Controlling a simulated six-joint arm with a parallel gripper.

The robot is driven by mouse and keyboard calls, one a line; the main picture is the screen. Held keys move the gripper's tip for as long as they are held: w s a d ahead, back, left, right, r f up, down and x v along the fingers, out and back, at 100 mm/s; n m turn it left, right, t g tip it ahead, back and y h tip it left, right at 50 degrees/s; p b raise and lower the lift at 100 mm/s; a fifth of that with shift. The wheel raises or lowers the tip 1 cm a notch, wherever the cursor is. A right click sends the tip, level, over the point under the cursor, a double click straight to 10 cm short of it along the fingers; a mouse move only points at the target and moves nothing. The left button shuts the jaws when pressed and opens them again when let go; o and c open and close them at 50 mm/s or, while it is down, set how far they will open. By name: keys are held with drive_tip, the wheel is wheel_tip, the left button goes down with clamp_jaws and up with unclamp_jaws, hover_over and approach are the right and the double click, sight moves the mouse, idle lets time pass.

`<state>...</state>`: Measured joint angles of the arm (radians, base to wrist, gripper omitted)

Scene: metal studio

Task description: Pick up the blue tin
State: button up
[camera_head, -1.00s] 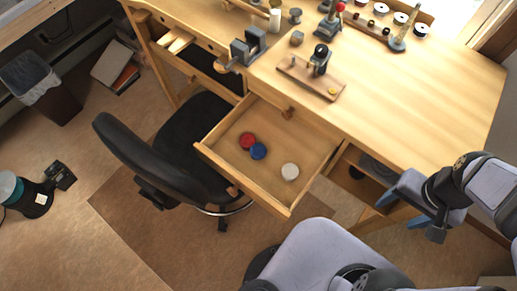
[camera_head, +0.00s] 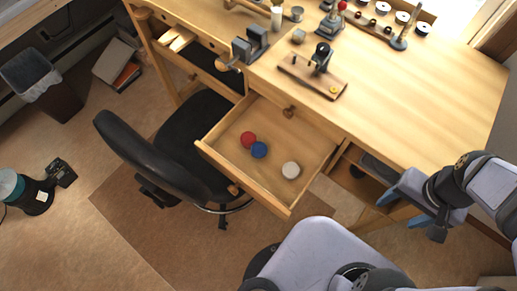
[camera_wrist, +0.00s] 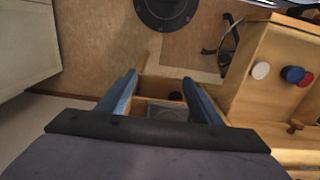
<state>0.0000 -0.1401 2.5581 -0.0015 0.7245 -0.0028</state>
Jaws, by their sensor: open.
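The blue tin (camera_head: 259,150) lies in the open wooden drawer (camera_head: 229,178), right beside a red tin (camera_head: 248,139). A white tin (camera_head: 291,170) lies apart from them, nearer the drawer's right side. In the wrist view the blue tin (camera_wrist: 293,75) shows at the right, with the red tin (camera_wrist: 306,79) partly behind it and the white tin (camera_wrist: 261,70) to their left. My gripper (camera_head: 392,204) is to the right of the drawer, outside it. In the wrist view my gripper (camera_wrist: 160,82) is open, and no tin is between its fingers.
The wooden workbench (camera_head: 430,95) stands above the drawer, with a vise (camera_head: 249,45) and a small wooden fixture (camera_head: 312,76) on it. A black office chair (camera_head: 150,150) stands close to the drawer's left. An open compartment (camera_head: 352,170) lies between drawer and gripper.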

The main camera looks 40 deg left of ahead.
wheel_tip(320, 180, up, 5)
drive_tip(key=w+a+r+n+b, duration=0.1)
drive_tip(key=w+a+n, duration=0.45)
drive_tip(key=a, duration=0.55)
drive_tip(key=n+b, duration=0.2)
drive_tip(key=n, duration=0.9)
hover_over(259, 149)
drive_tip(key=a, duration=0.1)
drive_tip(key=f, duration=0.1)
drive_tip(key=shift+m, duration=0.25)
drive_tip(key=f, duration=0.8)
drive_tip(key=w+f, duration=0.1)
drive_tip(key=f, duration=0.3)
drive_tip(key=shift+d, duration=0.2)
drive_tip(key=shift+f+p, duration=0.5)
drive_tip(key=shift+f, duration=0.9)
drive_tip(key=shift+s+d+f+p, duration=0.2)
drive_tip(key=shift+f+p, duration=0.1)
drive_tip(key=shift+f, duration=0.1)
drive_tip(key=f, duration=0.1)
drive_tip(key=f+p, duration=0.1)
drive_tip(key=f, duration=0.1)
drive_tip(key=shift+s+d, duration=0.1)
drive_tip(key=shift+s, duration=0.2)
drive_tip(key=shift+f, duration=0.7)
